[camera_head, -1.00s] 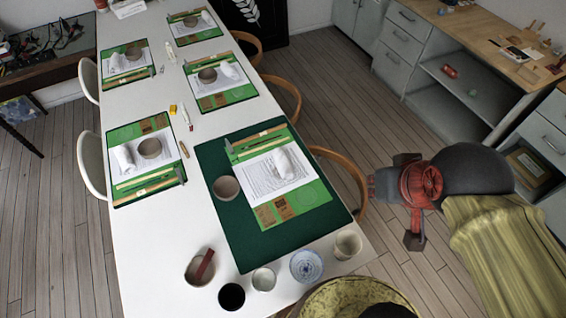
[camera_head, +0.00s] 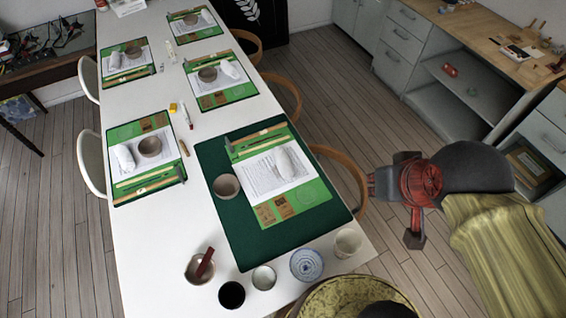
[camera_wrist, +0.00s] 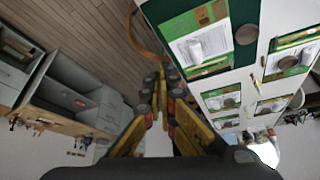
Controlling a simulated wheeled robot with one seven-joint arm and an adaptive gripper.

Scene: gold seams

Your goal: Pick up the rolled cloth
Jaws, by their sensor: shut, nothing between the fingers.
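A white rolled cloth (camera_head: 284,163) lies on the paper of the nearest place setting, on the dark green mat (camera_head: 236,237). It also shows in the wrist view (camera_wrist: 195,49). Similar white rolled cloths lie at the other settings, one at the near left (camera_head: 123,158) and one further back (camera_head: 230,69). My gripper (camera_head: 373,186) is off the table's right side, beside the wooden chair, apart from every cloth. In the wrist view my gripper (camera_wrist: 166,78) has its fingers together and empty.
A wooden chair back (camera_head: 349,174) stands between my gripper and the table edge. A brown bowl (camera_head: 226,187) sits left of the nearest cloth. Several cups and a blue-patterned bowl (camera_head: 306,265) line the near table end. Grey cabinets (camera_head: 455,85) stand right; open floor lies between.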

